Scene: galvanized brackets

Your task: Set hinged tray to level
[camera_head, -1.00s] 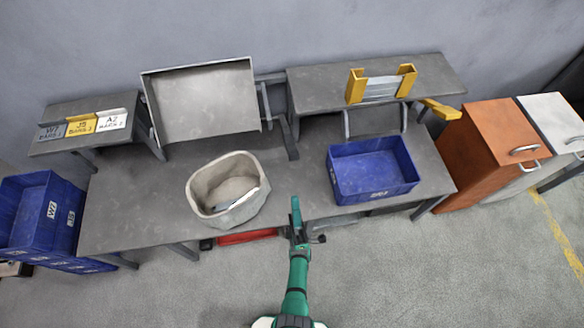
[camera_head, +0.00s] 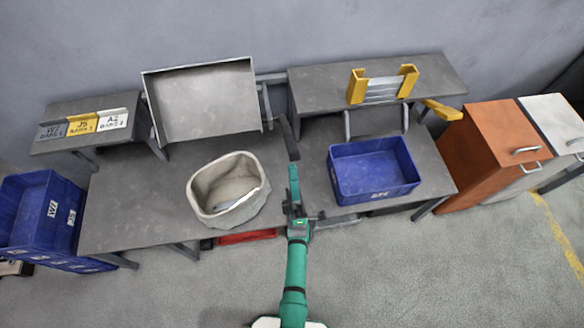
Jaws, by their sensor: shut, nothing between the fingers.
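The hinged tray (camera_head: 205,98) is a grey metal tray with raised edges at the back of the workbench. It is tilted, with its inner face turned toward the camera and its far edge against the wall side.
A grey bin (camera_head: 203,206) stands left of my gripper on the bench (camera_head: 130,215). A blue box (camera_head: 345,193) stands to the right. A raised shelf (camera_head: 320,85) with a yellow-ended rack (camera_head: 382,88) is at back right. Labelled blocks (camera_head: 82,124) sit at left.

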